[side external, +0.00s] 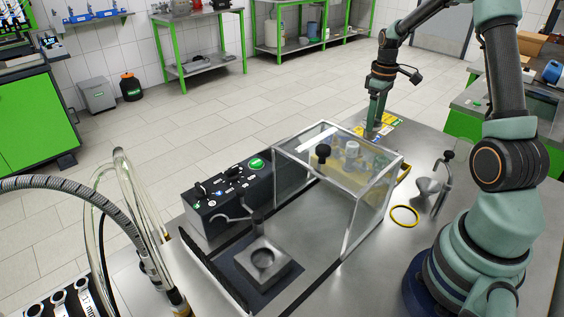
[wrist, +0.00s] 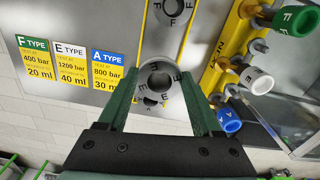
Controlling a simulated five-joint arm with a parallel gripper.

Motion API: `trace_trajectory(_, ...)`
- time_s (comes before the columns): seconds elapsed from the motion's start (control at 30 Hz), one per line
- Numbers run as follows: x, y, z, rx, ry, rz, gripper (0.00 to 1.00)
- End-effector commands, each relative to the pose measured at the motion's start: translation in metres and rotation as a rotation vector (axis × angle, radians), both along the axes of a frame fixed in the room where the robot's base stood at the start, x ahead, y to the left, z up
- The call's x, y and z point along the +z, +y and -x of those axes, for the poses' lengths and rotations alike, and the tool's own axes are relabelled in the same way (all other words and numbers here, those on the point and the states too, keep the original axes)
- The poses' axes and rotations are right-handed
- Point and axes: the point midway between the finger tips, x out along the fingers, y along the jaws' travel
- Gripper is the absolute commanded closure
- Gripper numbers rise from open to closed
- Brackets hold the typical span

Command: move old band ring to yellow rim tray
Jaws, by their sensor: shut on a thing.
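My gripper (side external: 373,125) points down behind the clear box, over the far end of the bench. In the wrist view, its two green fingers (wrist: 163,115) stand on either side of a grey ring-shaped part (wrist: 160,80) with a dark hole and letters E. It is shut on that part, which I take for the old band ring; I cannot tell whether it is lifted or still in the grey plate. The yellow rim tray (side external: 404,206) is a flat round shape with a yellow edge, lying on the bench in front of the clear box's right side.
The clear-walled box (side external: 373,207) stands between my gripper and the black control panel (side external: 228,203).

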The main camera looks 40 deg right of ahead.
Motion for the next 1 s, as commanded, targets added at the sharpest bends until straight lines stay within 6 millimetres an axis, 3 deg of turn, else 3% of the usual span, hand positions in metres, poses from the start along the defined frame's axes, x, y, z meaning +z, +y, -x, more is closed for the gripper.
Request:
trace_trajectory(0.5, -0.037, 0.000, 0.000, 0.000, 0.001, -0.001, 1.00)
trace_trajectory(1.0, -0.041, 0.000, 0.000, 0.000, 0.000, 0.000, 1.00)
